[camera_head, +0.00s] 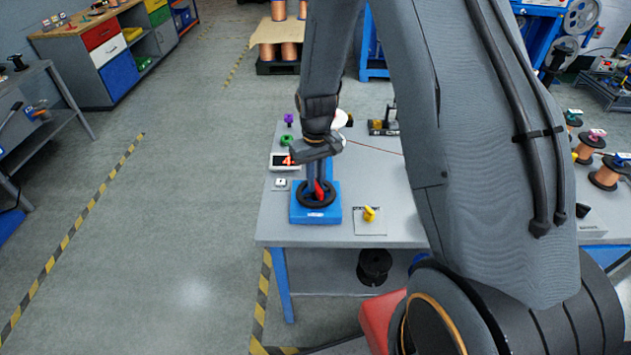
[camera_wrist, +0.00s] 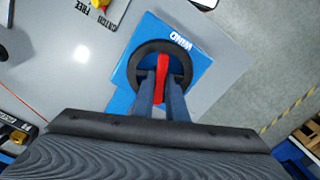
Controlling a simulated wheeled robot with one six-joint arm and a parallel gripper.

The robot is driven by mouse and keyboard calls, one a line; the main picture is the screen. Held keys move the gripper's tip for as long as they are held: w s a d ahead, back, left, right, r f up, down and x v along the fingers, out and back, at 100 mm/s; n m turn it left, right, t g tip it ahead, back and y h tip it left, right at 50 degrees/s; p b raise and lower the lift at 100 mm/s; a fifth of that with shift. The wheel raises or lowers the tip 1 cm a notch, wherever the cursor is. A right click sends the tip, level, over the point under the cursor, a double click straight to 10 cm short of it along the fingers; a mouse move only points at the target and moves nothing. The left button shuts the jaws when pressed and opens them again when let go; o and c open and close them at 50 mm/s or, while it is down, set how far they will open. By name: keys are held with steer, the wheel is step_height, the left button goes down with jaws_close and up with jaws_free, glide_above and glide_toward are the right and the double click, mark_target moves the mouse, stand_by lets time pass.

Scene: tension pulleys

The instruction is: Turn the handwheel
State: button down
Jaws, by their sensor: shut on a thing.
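The handwheel (camera_head: 302,194) is a black ring on a blue base (camera_head: 315,215) at the near left part of the grey table. A red bar (camera_head: 319,191) crosses its middle. My gripper (camera_head: 317,186) points down over the wheel. In the wrist view its two fingers (camera_wrist: 161,97) reach inside the black ring (camera_wrist: 143,50) and stand on both sides of the red bar (camera_wrist: 162,66), shut on it. The far part of the ring and the lower ends of the fingers are partly hidden.
A yellow knob (camera_head: 369,213) stands on a plate right of the base. A small display (camera_head: 284,161), a green knob (camera_head: 286,141) and a purple knob (camera_head: 288,119) are behind it. Copper spools (camera_head: 588,146) stand at the right. The table's front edge is close to the base.

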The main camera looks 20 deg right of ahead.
steer(key=shift+m, duration=0.8)
steer(key=c, duration=1.8)
jaws_free()
steer(key=shift+o, duration=0.2)
steer(key=shift+r, duration=0.1)
steer(key=shift+r+b, duration=1.05)
steer(key=shift+r, duration=2.8)
